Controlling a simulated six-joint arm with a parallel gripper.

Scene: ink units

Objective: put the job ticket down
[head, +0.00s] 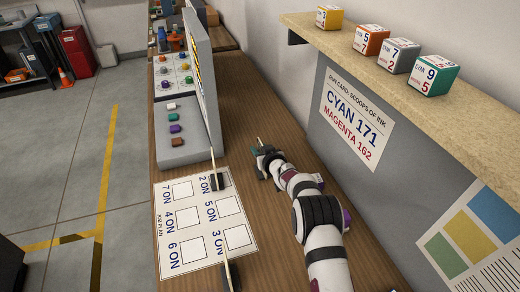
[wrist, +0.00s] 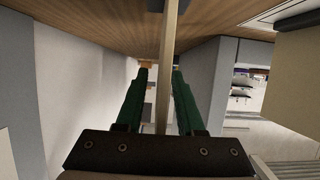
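My gripper (head: 262,154) is low over the wooden bench, right of the printed job plan sheet. In the wrist view its two green fingers (wrist: 160,72) stand apart with a gap between them. A thin pale upright strip (wrist: 168,60) runs between the fingers, close to the right one, with a visible space on the left. A thin pale stick tip (head: 259,141) also shows at the gripper in the head view. I cannot make out a job ticket for certain; a small white printed piece (head: 318,178) shows partly hidden beside my arm.
A grey button console (head: 182,125) stands behind. A shelf (head: 400,55) with numbered cubes (head: 435,75) is at the right, above a run card (head: 352,118). Bare bench (head: 235,110) lies beyond my gripper.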

